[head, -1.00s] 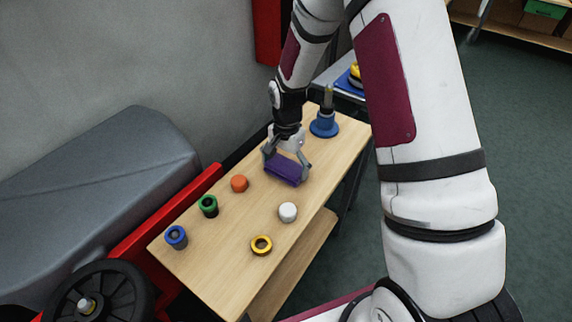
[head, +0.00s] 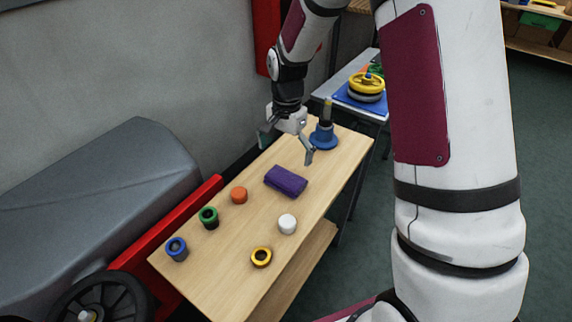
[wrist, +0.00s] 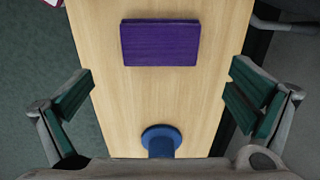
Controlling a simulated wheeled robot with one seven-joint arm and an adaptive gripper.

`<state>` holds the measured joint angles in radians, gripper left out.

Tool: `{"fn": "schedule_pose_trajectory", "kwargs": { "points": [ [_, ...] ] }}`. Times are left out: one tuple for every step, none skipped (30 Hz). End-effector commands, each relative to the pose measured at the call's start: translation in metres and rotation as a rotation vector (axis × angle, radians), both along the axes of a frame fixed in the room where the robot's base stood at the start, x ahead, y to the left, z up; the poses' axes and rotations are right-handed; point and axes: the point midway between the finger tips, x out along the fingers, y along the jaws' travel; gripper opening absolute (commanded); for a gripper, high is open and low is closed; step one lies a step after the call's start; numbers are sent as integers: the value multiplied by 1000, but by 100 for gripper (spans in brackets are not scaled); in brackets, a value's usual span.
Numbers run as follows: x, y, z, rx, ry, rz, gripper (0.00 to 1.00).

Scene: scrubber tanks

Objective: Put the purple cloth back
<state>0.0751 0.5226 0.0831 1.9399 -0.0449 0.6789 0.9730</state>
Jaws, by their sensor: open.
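The purple cloth (head: 286,180) lies folded flat on the wooden bench top, towards its far half. It also shows whole in the wrist view (wrist: 160,43), with bare wood around it. My gripper (head: 287,150) is above the bench, over and a little beyond the cloth, apart from it. In the wrist view its two fingers (wrist: 158,98) are spread wide, with nothing held between them.
A blue-based post (head: 323,138) stands at the bench's far end, close to my gripper. An orange cap (head: 239,195), a green ring (head: 208,217), a blue ring (head: 176,249), a white cap (head: 287,223) and a yellow ring (head: 261,257) stand on the nearer half.

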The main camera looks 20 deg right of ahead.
Motion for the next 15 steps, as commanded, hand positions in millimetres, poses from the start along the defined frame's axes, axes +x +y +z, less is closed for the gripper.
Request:
{"fn": "schedule_pose_trajectory", "kwargs": {
  "points": [
    [1,0,8,-1,-4,0,100],
    [1,0,11,0,-3,0,100],
    [1,0,15,-1,-2,1,100],
    [1,-1,17,-1,-2,1,100],
    [1,-1,19,0,-3,1,100],
    [1,-1,22,-1,-2,1,100],
    [0,-1,23,0,-1,1,100],
    [0,-1,23,-1,-1,1,100],
    [0,-1,24,-1,-1,1,100],
    [0,-1,24,-1,-1,1,100],
    [0,-1,25,-1,-1,3,100],
    [-2,-1,28,-1,-3,8,100],
    [-3,-1,31,-2,-6,14,100],
    [-6,-1,36,-4,-9,24,100],
    [-10,-1,45,-6,-16,43,100]
  ]
}}
